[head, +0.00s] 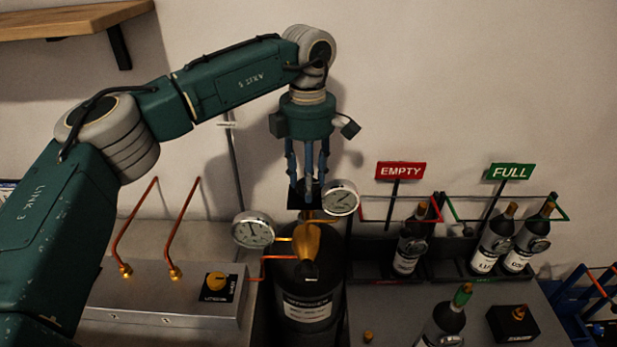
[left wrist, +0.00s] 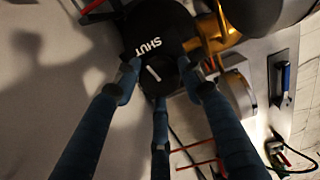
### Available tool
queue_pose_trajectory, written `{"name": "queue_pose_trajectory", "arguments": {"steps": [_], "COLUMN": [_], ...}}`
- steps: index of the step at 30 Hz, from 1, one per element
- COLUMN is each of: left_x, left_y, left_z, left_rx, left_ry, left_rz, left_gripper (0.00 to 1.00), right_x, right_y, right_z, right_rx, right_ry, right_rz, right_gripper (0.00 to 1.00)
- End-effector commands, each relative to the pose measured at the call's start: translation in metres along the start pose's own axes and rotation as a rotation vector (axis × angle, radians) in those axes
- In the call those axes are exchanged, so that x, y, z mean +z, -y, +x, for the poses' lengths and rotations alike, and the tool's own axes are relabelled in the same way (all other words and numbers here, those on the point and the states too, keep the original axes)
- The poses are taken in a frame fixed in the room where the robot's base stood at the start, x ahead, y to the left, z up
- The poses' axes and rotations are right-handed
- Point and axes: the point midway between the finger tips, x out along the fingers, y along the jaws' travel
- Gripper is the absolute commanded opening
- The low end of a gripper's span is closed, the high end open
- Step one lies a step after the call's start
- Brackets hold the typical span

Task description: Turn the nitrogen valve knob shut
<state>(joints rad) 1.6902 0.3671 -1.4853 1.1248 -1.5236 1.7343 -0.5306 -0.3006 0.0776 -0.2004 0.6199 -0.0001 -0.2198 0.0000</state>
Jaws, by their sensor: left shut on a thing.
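My left gripper (head: 308,188) points down above the brass regulator (head: 308,242) on a dark cylinder (head: 310,288). Its blue fingers are closed around a dark knob, mostly hidden by them in the head view. In the left wrist view, the fingers (left wrist: 158,82) surround the knob (left wrist: 153,74), which carries a white mark. A black plate (left wrist: 150,40) lettered SHUT lies behind it; the white mark is near the lettering, but I cannot tell whether they line up exactly. The cylinder's label is too small to read. My right gripper is not in view.
Two round gauges, one left (head: 253,230) and one right (head: 340,197), flank the regulator closely. A grey box (head: 165,290) with copper pipes and a yellow knob (head: 216,281) stands left. Bottles in racks stand right under EMPTY (head: 400,171) and FULL (head: 510,172) signs.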

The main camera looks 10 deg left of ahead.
Motion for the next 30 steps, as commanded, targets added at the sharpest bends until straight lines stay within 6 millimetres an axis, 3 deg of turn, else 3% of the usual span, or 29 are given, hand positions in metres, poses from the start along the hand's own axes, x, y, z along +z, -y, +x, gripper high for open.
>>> {"name": "queue_pose_trajectory", "arguments": {"steps": [12, 30], "left_x": [-0.0024, -0.0026], "left_y": [-0.0010, -0.0020], "left_z": [-0.0004, -0.0007], "left_rx": [-0.001, 0.002], "left_ry": [-0.005, -0.005], "left_rz": [0.209, 0.245], "left_gripper": [0.14, 0.14], "right_x": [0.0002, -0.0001], "right_y": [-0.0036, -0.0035], "right_z": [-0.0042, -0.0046], "right_rx": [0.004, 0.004], "right_ry": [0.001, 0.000], "right_rz": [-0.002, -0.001], "right_gripper": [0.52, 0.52]}}
